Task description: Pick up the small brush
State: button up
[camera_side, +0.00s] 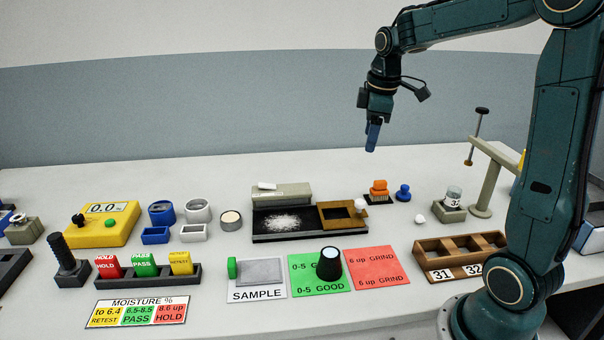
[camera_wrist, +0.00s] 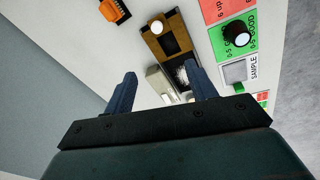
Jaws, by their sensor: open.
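No thing is plainly a brush at this size. An orange block-shaped piece (camera_side: 379,187) on a flat black base stands at the back right of the table and may be the small brush; I cannot be sure. It also shows at the top edge of the wrist view (camera_wrist: 112,10), partly cut off. My gripper (camera_side: 371,150) hangs in the air well above the table, above and behind the orange piece. In the wrist view its two blue fingers (camera_wrist: 160,80) stand apart with nothing held between them.
A blue knob (camera_side: 403,193) stands just right of the orange piece. A black tray (camera_side: 263,238) with white powder and a brown frame (camera_side: 341,223) lie to the left. A clamp stand (camera_side: 490,185) and a wooden rack (camera_side: 436,249) are at right.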

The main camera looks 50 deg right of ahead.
jog(key=w+d+f+n+g, duration=0.1)
jog(key=w+d+f+n, duration=0.1)
jog(key=d+f, duration=0.5)
jog(key=n+y, duration=0.1)
send_near(382, 181)
jog(key=shift+g, duration=0.4)
jog(key=shift+w+d+f, duration=0.1)
jog(key=shift+w+f, duration=0.1)
jog(key=shift+f, duration=1.7)
jog(key=shift+w+d+f, duration=0.1)
jog(key=shift+w+f, duration=0.1)
jog(key=shift+f, duration=1.75)
jog(key=shift+f, duration=0.1)
jog(key=shift+a+f, duration=0.15)
jog(key=shift+f, duration=2.35)
jog(key=c, duration=1.1)
